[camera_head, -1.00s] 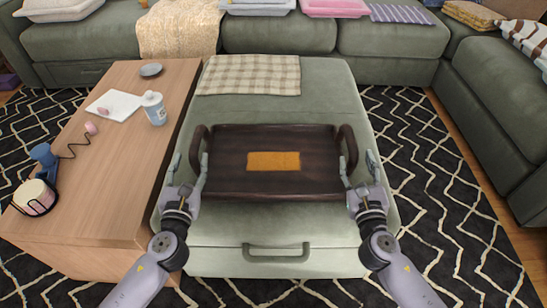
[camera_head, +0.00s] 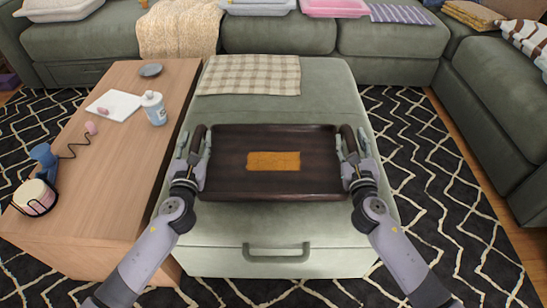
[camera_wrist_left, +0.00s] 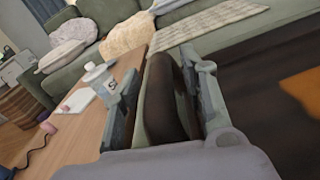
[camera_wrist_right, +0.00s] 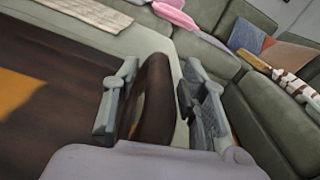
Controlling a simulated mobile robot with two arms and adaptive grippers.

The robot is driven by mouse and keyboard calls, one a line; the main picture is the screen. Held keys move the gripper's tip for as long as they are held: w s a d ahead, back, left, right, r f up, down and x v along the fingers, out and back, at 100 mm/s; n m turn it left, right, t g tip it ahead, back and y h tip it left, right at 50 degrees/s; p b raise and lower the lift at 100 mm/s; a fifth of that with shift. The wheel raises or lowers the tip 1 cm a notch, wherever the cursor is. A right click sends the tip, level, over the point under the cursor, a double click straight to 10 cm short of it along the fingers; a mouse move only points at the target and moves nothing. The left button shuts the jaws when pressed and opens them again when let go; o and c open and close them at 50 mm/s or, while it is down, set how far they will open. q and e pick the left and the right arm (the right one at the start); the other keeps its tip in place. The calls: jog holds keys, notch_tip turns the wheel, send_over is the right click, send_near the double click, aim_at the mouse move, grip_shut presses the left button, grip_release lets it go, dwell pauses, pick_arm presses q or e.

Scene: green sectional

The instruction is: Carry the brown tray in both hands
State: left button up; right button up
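The dark brown tray (camera_head: 225,165) lies on the green ottoman (camera_head: 315,95), with an orange-brown patch in its middle and a raised handle at each end. My left gripper (camera_head: 194,142) is open at the left handle; the left wrist view shows that handle (camera_wrist_left: 166,100) between its spread fingers, with a gap visible. My right gripper (camera_head: 350,143) is open at the right handle; the right wrist view shows that handle (camera_wrist_right: 154,90) between its fingers, with a gap on the outer side. The lower parts of the handles are partly hidden by the fingers.
A wooden table (camera_head: 120,175) stands close on the left, holding a bottle (camera_head: 154,108), a white board, a dark dish and a corded item. A checkered cloth (camera_head: 250,75) lies behind the tray. Green sofas (camera_head: 500,105) enclose the back and right. Patterned rug shows on the right.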

pick_arm(q)
grip_shut()
pick_arm(e)
grip_shut()
dwell(0.4)
jog(key=shift+r, duration=0.1)
